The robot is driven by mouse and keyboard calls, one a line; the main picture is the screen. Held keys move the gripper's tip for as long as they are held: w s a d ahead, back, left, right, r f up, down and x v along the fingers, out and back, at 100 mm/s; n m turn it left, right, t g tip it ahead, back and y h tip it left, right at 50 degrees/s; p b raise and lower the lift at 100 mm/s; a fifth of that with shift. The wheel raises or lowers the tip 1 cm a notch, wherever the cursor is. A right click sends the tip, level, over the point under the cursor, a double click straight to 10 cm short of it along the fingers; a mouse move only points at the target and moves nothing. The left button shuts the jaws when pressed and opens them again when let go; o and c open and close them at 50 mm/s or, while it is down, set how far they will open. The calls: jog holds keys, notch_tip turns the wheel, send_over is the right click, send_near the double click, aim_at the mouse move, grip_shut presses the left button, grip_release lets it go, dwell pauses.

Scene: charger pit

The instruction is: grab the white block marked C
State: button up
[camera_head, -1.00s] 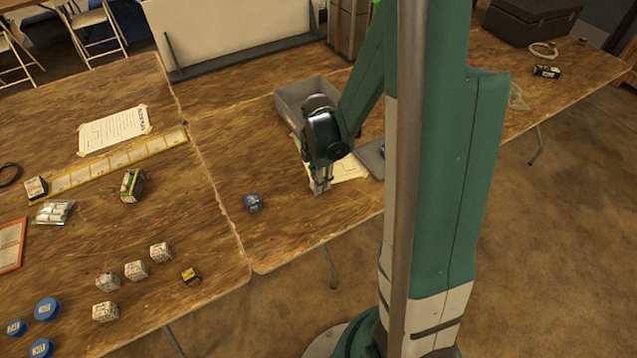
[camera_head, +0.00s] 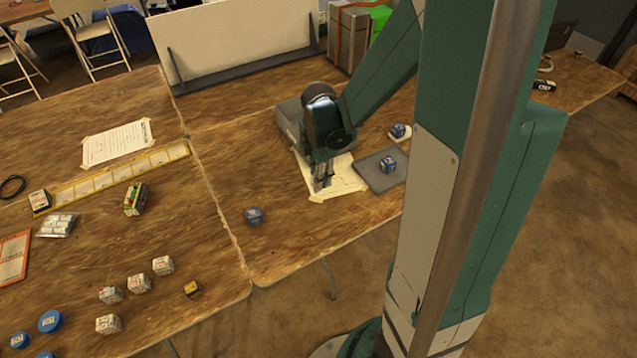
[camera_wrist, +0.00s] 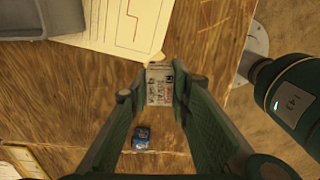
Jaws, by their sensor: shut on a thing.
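My gripper (camera_head: 322,182) is shut on a white block with printed sides (camera_wrist: 159,86). The wrist view shows the block between the two fingertips; I cannot read a letter C on it. In the head view the fingertips are over or just above the paper sheet (camera_head: 345,181) on the right table, and the held block is not clearly visible there. Other white printed blocks (camera_head: 139,284) stand on the left table.
A blue block (camera_head: 254,216) sits left of my gripper and shows in the wrist view (camera_wrist: 142,138). A grey tray (camera_head: 376,180) holds a blue block (camera_head: 388,164). A grey bin (camera_head: 290,119) stands behind my gripper. A small yellow block (camera_head: 192,289) is near the front edge.

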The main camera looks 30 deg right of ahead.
jog(key=shift+r, duration=0.5)
